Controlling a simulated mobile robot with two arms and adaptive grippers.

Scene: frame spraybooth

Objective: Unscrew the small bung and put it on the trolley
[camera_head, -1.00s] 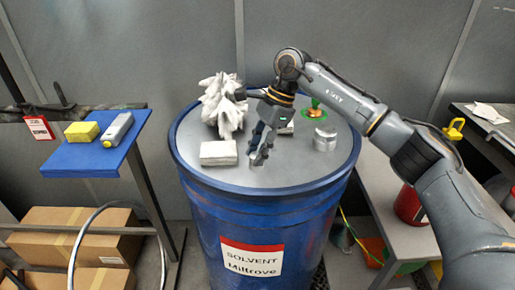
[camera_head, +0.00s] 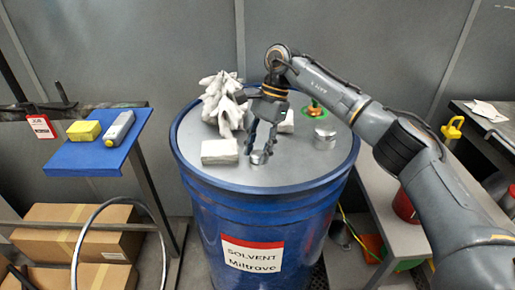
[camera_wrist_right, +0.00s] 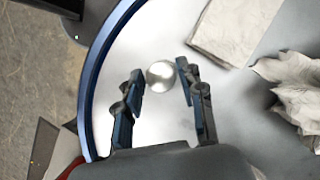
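The small bung (camera_head: 257,158) is a short silver round piece on the grey lid near the front of the blue drum (camera_head: 262,185). It also shows as a shiny disc in the right wrist view (camera_wrist_right: 160,73). My right gripper (camera_head: 260,150) points down over it, with fingers spread. In the right wrist view, the bung lies between the fingertips (camera_wrist_right: 158,78), with a gap on the left; contact on the right is unclear. The blue-topped stand (camera_head: 80,158) at the left may be the trolley. My left gripper is not in view.
A folded white cloth pad (camera_head: 219,152), a crumpled white rag (camera_head: 222,103), a larger silver cylinder (camera_head: 325,139) and a green ring with a brass fitting (camera_head: 315,111) are on the lid. The blue top holds a yellow sponge (camera_head: 84,131) and a grey device (camera_head: 118,129).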

